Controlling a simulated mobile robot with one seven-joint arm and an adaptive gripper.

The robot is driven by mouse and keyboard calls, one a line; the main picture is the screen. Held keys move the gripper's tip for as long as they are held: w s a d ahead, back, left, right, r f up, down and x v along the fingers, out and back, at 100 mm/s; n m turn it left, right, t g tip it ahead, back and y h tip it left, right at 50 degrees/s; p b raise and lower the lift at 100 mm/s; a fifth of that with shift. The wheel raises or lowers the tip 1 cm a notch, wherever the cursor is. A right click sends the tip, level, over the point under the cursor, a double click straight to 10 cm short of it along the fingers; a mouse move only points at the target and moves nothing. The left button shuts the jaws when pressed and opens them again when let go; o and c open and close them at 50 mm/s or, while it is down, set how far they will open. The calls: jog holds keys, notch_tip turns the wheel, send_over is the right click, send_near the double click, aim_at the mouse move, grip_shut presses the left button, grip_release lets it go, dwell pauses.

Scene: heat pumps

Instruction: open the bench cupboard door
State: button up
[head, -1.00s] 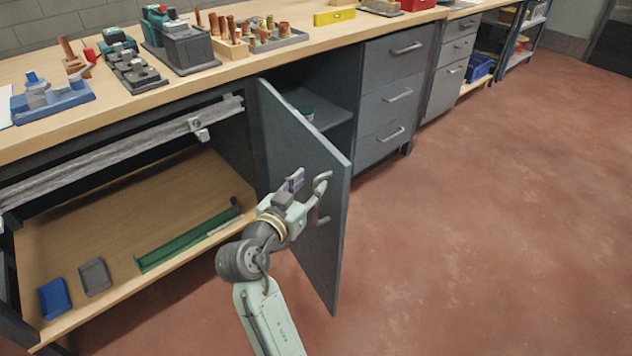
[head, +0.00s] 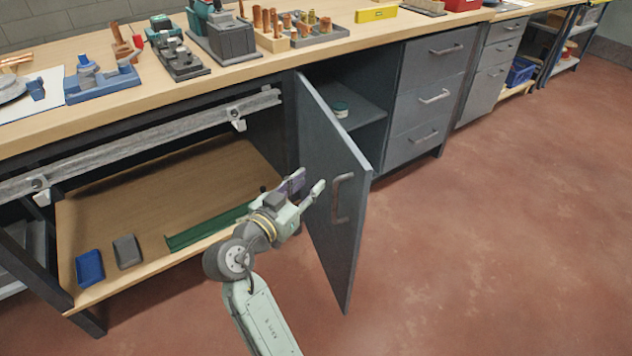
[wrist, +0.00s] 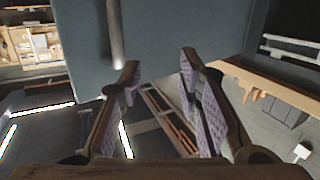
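The cupboard door (head: 326,180) is a dark grey panel that stands wide open, swung out from the bench front. Its grey bar handle (head: 337,199) is on the face toward my arm. My gripper (head: 309,184) is just left of the handle, apart from it, with its fingers spread and nothing between them. In the wrist view my gripper (wrist: 158,82) shows two purple-padded fingers with a clear gap. The door (wrist: 185,35) fills the upper middle there, and the handle (wrist: 115,35) lies beyond the left fingertip. The cupboard interior (head: 355,107) shows a shelf with a small jar (head: 341,109).
A drawer unit (head: 432,95) stands right of the cupboard. The lower wooden shelf (head: 150,215) left of the door holds a green tray (head: 208,228) and two small bins. Tools crowd the bench top (head: 230,75). The red floor (head: 500,230) at right is clear.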

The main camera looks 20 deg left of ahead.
jog(key=shift+s+a+f, duration=0.1)
jog(key=shift+s+a, duration=0.35)
jog(key=shift+a, duration=0.15)
dwell(0.4)
